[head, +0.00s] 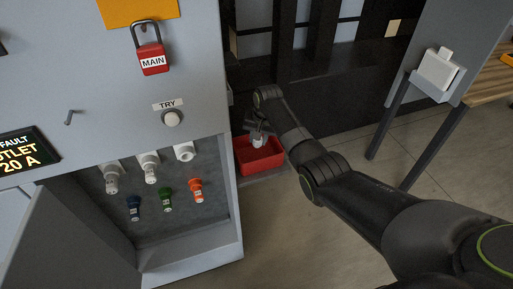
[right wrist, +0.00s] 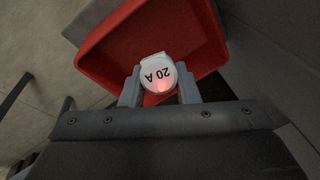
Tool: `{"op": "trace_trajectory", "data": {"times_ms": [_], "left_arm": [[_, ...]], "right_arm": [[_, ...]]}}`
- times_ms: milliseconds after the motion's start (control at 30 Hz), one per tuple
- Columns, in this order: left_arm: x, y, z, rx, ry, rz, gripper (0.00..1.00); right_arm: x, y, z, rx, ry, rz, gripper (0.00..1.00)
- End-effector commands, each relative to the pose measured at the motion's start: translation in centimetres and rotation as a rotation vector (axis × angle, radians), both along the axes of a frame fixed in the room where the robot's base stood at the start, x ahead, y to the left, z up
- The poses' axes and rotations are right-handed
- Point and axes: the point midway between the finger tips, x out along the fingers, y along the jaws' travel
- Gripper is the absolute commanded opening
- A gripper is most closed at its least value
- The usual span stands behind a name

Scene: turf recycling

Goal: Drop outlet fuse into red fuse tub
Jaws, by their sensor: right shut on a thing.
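The red fuse tub (head: 262,162) sits on a low ledge at the right side of the grey cabinet. It also shows in the right wrist view (right wrist: 205,40), with its inside facing the camera. My right gripper (head: 259,136) is over the tub, shut on the outlet fuse (right wrist: 158,74), a white round-ended piece marked "20 A" with a reddish glow. In the head view the white fuse (head: 258,142) shows small below the fingers, over the tub's opening. The fuse's lower end is hidden. My left gripper is not in view.
The cabinet has an open compartment with white holders (head: 149,166) and blue, green (head: 166,199) and orange (head: 196,190) fuses. A red "MAIN" padlock (head: 151,57) hangs above the TRY button (head: 172,118). A table (head: 488,85) stands at right.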

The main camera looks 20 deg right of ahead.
Motion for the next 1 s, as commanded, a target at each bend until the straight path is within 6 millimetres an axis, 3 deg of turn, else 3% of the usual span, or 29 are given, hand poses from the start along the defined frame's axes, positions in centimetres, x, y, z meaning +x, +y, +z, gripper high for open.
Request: {"op": "trace_trajectory", "data": {"times_ms": [367,400,600,1000], "left_arm": [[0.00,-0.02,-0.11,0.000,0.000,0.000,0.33],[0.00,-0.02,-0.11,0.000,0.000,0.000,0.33],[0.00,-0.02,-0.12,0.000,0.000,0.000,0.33],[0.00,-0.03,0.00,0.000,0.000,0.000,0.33]], "right_arm": [[0.00,0.02,-0.20,0.000,0.000,0.000,0.05],[0.00,0.02,-0.20,0.000,0.000,0.000,0.30],[-0.01,0.01,-0.19,0.000,0.000,0.000,0.54],[-0.08,-0.05,0.48,0.000,-0.001,0.000,0.54]]}}
